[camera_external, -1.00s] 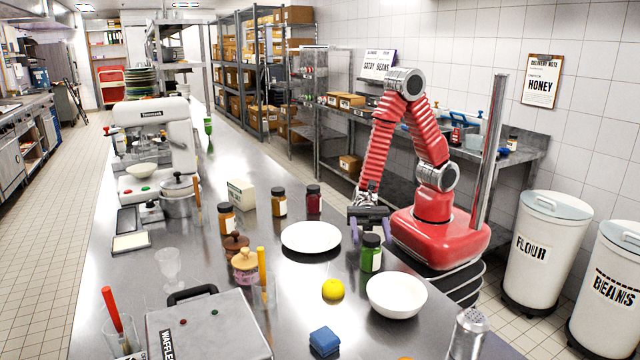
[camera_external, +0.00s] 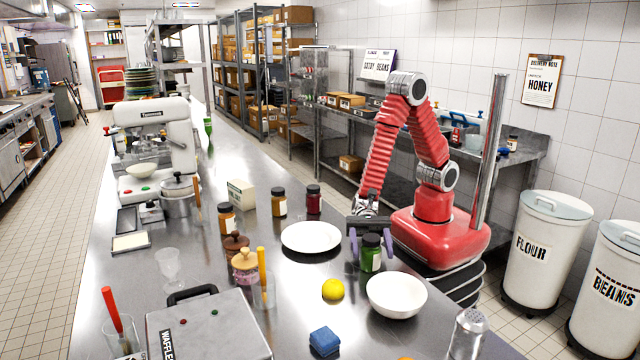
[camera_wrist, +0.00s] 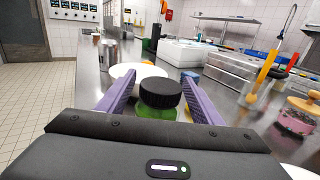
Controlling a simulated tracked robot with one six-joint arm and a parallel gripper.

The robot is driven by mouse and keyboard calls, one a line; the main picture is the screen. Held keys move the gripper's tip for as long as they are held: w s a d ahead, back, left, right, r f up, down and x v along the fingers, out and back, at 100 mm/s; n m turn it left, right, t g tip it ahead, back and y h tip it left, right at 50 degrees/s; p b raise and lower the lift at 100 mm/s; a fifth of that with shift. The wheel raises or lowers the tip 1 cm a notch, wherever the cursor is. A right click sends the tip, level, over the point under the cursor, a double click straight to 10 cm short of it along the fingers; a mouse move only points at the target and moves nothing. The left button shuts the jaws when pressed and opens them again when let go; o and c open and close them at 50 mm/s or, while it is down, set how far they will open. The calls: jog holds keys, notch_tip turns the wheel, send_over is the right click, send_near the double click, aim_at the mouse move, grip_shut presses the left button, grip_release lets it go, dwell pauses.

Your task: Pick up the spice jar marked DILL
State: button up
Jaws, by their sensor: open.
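A jar with a dark lid and green contents (camera_external: 371,257) stands upright on the steel counter, left of the white bowl. Its label is too small to read. My gripper (camera_external: 371,250) is low over the counter with its purple fingers on either side of this jar. Other jars are an orange one (camera_external: 227,219), a yellow-brown one (camera_external: 279,203) and a dark red one (camera_external: 314,200).
A white bowl (camera_external: 396,295) stands close to the right of the green jar. A white plate (camera_external: 311,238) lies to its left, and a lemon (camera_external: 333,289) and blue sponge (camera_external: 324,341) lie in front. A metal shaker (camera_external: 467,335) stands near the front right edge.

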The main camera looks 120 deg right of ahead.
jog(key=shift+w+a, duration=0.25)
jog(key=shift+a, duration=0.15)
jog(key=c, duration=1.3)
